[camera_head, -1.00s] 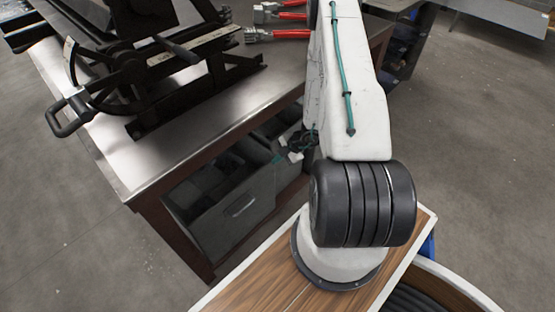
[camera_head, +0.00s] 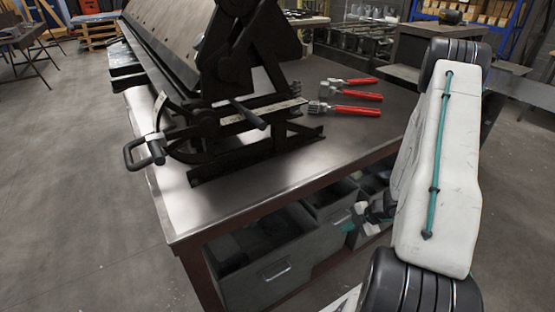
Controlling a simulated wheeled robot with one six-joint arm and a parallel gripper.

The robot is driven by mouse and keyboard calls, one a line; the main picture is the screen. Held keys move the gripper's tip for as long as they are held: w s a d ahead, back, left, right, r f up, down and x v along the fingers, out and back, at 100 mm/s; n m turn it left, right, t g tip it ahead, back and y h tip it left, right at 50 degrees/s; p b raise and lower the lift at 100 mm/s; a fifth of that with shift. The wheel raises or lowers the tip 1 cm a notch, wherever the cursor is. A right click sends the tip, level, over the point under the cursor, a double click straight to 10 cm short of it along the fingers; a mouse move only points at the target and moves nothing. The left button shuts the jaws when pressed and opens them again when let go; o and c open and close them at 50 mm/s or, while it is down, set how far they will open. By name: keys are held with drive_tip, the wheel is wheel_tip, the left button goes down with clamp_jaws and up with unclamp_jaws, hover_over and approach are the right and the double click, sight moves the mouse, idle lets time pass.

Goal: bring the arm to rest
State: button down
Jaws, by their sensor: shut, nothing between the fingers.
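My arm (camera_head: 437,170) stands on the right side of the view, with a white link, a teal cable and dark round joints. The link is raised and leans slightly to the right. My gripper (camera_head: 358,218) shows only in part, small and dark with teal bits, just left of the arm and in front of the bench's drawers. It is shut and holds nothing. Its fingertips are hard to make out, and the arm hides part of the wrist.
A metal-topped bench (camera_head: 210,205) carries a black bending machine (camera_head: 235,120) with a protruding handle. Open drawers (camera_head: 265,260) sit beneath. The floor at left (camera_head: 75,190) is clear.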

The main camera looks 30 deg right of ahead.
drive_tip(key=s+a+r+n+g+y, duration=0.1)
drive_tip(key=a+r+n+g, duration=0.1)
drive_tip(key=a+r+n, duration=0.6)
drive_tip(key=a+r+n+g+y, duration=0.1)
drive_tip(key=r+n, duration=0.6)
drive_tip(key=n, duration=0.6)
drive_tip(key=s+a+r+n+g+y, duration=0.1)
drive_tip(key=a+r+n+g, duration=0.1)
drive_tip(key=a+r+n, duration=0.6)
drive_tip(key=s+a+r+n+h, duration=0.2)
drive_tip(key=s+a+r+n, duration=0.1)
drive_tip(key=r+n, duration=0.4)
drive_tip(key=s+a+r+n+h, duration=0.3)
drive_tip(key=s+r+n, duration=0.3)
drive_tip(key=r+n, duration=0.2)
drive_tip(key=s+a+r+n+h, duration=0.2)
drive_tip(key=s+a+r+n, duration=0.2)
drive_tip(key=r+n, duration=0.4)
drive_tip(key=n, duration=0.2)
drive_tip(key=shift+s+a+r+n+t+h, duration=0.15)
drive_tip(key=shift+a+r+n+t+h, duration=0.1)
drive_tip(key=shift+n+t+h, duration=0.15)
